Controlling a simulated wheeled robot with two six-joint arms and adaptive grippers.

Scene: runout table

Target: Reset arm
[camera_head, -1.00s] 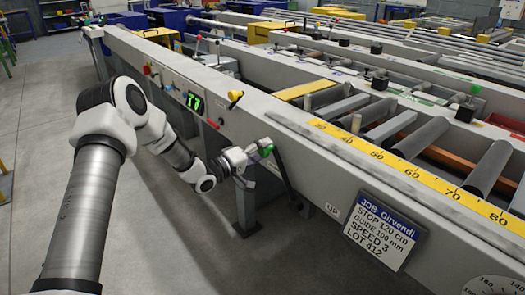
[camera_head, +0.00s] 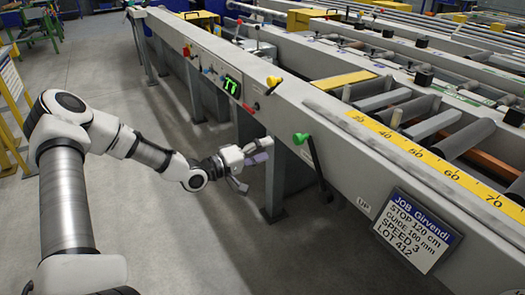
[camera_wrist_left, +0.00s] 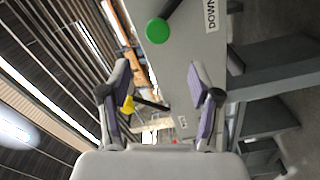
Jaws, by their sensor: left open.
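My left gripper (camera_head: 252,172) is open and empty in the head view, in the air in front of the long grey machine side. It also shows in the wrist view (camera_wrist_left: 160,100), with its two purple-padded fingers apart. A black lever (camera_head: 315,165) with a green knob (camera_head: 300,138) stands on the machine side, to the right of the gripper and apart from it. The lever leans up and to the left from its foot. In the wrist view the green knob (camera_wrist_left: 158,30) lies beyond the fingers, near a DOWN label (camera_wrist_left: 211,14). My right gripper does not show.
The runout table's grey side rail (camera_head: 345,140) runs close to my left arm, above a support leg (camera_head: 273,180). Floor left of the rail is clear.

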